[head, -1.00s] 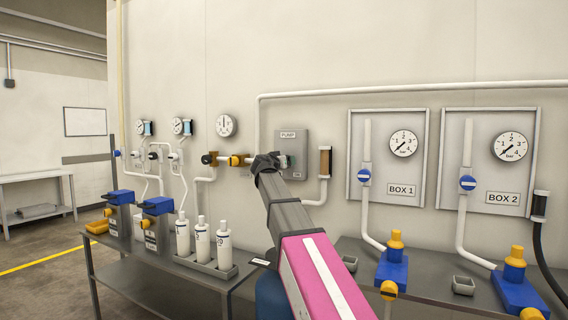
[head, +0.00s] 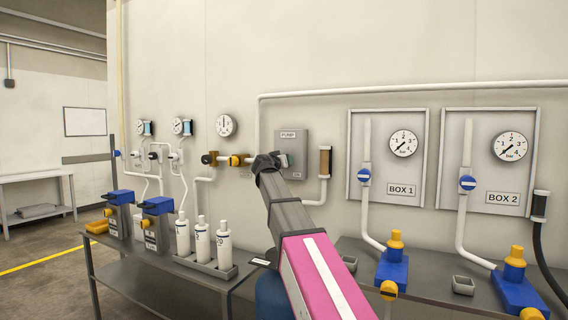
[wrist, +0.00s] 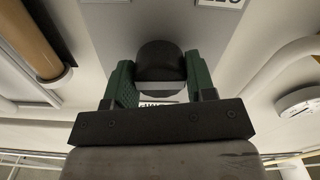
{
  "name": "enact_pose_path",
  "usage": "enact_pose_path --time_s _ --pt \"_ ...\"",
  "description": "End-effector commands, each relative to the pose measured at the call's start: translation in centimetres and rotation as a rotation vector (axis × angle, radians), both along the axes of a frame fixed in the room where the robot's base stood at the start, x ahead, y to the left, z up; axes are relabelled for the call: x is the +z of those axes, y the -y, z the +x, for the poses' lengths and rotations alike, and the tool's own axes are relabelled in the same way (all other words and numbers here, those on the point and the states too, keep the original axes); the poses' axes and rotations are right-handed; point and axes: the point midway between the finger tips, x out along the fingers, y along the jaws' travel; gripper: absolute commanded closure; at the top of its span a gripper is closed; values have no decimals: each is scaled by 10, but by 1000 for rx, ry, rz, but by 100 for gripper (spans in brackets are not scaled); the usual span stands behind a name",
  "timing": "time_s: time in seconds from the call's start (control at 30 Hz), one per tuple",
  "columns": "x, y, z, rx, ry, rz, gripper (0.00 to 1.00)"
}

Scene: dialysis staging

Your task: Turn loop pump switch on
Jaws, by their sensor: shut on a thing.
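The grey pump box (head: 297,172), labelled PUMP, is mounted on the wall in the middle of the head view. My gripper (head: 283,160) is at the front of this box and hides the switch there. In the wrist view the dark rounded switch knob (wrist: 160,60) stands out from the grey box face (wrist: 112,22). The two green fingers of my gripper (wrist: 160,85) are on either side of the knob, shut on it. The knob's setting cannot be read from these views.
A brown-and-white cylinder (head: 325,163) on a white pipe is close to the right of the box. A yellow valve (head: 236,160) is on its left. Panels BOX 1 (head: 410,195) and BOX 2 (head: 525,200) are further right. White bottles (head: 202,240) stand on the bench below.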

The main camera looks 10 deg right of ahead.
Motion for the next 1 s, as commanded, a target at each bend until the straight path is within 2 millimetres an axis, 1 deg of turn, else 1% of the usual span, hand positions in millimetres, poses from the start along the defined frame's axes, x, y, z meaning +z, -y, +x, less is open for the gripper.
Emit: enact_pose_path --time_s 0.27,1.0 --pt "0 0 0 1 -124 -170 73" --pt "0 -1 0 1 -536 -738 73"
